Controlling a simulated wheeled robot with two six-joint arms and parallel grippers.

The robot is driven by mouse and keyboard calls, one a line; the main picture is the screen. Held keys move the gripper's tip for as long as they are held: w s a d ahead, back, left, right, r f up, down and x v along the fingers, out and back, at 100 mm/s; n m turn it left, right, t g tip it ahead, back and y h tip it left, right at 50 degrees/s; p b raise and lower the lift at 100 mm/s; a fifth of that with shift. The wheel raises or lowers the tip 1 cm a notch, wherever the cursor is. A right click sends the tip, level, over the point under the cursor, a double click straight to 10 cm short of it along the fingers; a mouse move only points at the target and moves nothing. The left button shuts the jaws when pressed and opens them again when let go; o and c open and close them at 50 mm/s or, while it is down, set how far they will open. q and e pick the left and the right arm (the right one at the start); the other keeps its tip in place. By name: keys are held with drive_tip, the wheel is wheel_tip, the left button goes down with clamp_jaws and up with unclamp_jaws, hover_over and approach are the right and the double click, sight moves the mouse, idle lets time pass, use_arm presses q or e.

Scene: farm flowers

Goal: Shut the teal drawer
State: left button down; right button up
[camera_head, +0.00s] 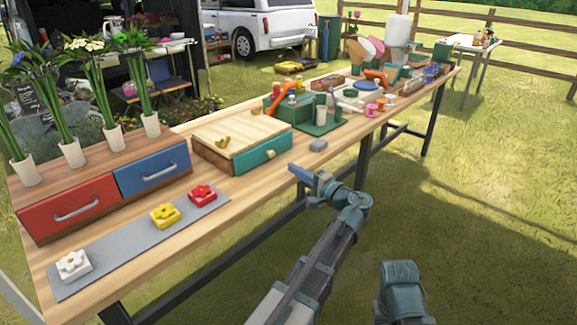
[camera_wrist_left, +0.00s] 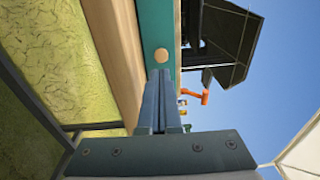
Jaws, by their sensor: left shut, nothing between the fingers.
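The teal drawer (camera_head: 259,156) is the front of a low wooden box near the middle of the bench, with a round gold knob (camera_head: 270,154). I cannot tell how far it stands out of the box. In the left wrist view the teal front (camera_wrist_left: 154,25) and its knob (camera_wrist_left: 161,55) lie straight ahead of the fingers. My left gripper (camera_head: 293,168) is shut and empty, its tips close to the front near the knob. Whether they touch it I cannot tell. My right gripper is not in view; only part of my right arm shows at the bottom.
A red drawer (camera_head: 70,206) and a blue drawer (camera_head: 152,171) sit at left under flower vases. A grey mat (camera_head: 125,238) holds flower blocks. A small grey block (camera_head: 318,145) and a green box (camera_head: 291,108) stand right of the teal drawer. Grass lies before the bench.

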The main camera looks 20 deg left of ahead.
use_arm(q)
drive_tip(key=v, duration=0.6)
drive_tip(key=shift+d, duration=0.4)
drive_tip(key=shift+s, duration=0.1)
drive_tip(key=s+a+f+n+g+h, duration=0.1)
drive_tip(key=s+f+n+g+h, duration=0.15)
drive_tip(key=s+f+h, duration=0.55)
drive_tip(key=s+a+f+n+g+h, duration=0.1)
drive_tip(key=s+f+g+h, duration=0.3)
drive_tip(key=f, duration=0.8)
drive_tip(key=s+d+f+m+h, duration=0.1)
drive_tip(key=s+d+h, duration=0.1)
drive_tip(key=s+d, duration=0.55)
drive_tip(key=s+d+f+m+h, duration=0.2)
drive_tip(key=s+d, duration=0.2)
drive_tip(key=d, duration=0.7)
wheel_tip(320, 180, up, 29)
drive_tip(key=p, duration=2.8)
drive_tip(key=shift+f+g, duration=0.25)
drive_tip(key=shift+g, duration=0.2)
